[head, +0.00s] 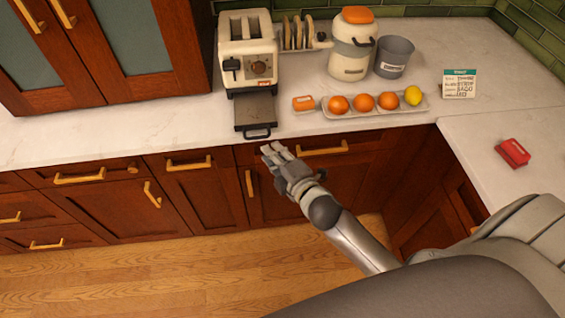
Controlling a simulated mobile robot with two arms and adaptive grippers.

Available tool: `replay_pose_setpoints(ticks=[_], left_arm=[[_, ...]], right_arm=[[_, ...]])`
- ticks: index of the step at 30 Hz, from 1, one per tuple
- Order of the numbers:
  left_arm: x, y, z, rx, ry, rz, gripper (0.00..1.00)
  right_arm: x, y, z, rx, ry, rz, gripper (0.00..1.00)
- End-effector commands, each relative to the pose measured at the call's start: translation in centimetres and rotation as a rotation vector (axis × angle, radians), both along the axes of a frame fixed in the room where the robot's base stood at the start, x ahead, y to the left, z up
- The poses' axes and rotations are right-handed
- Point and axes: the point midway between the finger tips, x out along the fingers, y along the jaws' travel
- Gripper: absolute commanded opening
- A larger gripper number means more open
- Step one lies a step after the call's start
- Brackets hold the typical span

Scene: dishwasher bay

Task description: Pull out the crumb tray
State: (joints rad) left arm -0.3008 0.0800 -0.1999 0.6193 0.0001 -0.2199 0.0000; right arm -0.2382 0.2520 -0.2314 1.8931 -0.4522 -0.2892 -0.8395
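The cream toaster (248,50) stands on the counter against the back wall. Its dark crumb tray (255,110) sticks out of the front, well out over the counter towards the counter's front edge. The tray's black handle (257,135) is at its near end. My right gripper (273,148) is just in front of and slightly right of the handle, with a small gap showing between them. Its fingertips look a little apart with nothing between them. My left gripper is not in view.
Behind are a rack of toast (297,36), a cream canister (351,48) and a grey pot (394,57). A red item (513,153) lies on the right counter. The left counter is clear.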

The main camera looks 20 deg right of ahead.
Motion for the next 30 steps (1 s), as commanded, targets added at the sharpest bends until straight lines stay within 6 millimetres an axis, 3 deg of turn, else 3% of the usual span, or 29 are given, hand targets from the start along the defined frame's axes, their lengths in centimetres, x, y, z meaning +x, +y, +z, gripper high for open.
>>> replay_pose_setpoints(ticks=[3, 10, 30], left_arm=[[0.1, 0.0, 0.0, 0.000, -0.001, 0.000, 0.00], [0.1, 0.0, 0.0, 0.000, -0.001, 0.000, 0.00], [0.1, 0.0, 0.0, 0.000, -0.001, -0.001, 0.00]], right_arm=[[-2.2, -0.3, 0.4, 0.000, 0.002, 0.000, 0.18], [-4.4, -0.5, 0.9, 0.000, 0.001, 0.000, 0.18], [-4.8, -0.6, 0.7, 0.003, 0.005, -0.001, 0.18]])
